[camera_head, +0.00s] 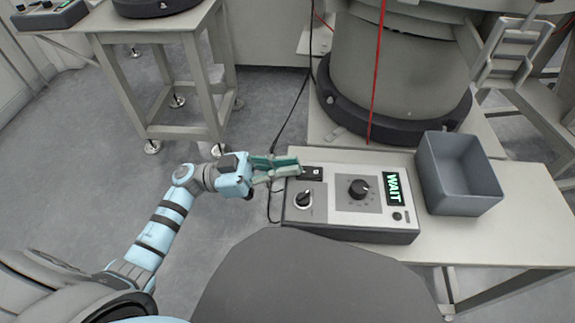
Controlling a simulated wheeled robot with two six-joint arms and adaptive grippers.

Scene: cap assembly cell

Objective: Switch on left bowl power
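A larger black dial (358,188) is in the middle, and a display (392,188) reads WAIT in green. My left gripper (299,165) has its green fingers at the panel's upper left corner, tips just left of the rocker. Contact and finger gap are unclear. My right gripper is out of view.
A grey open bin (458,185) stands right of the control box on the table (500,240). Cables hang behind the box, and a red line (376,80) crosses the drum. Another table (155,30) stands at the upper left, with bare floor in front of it.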

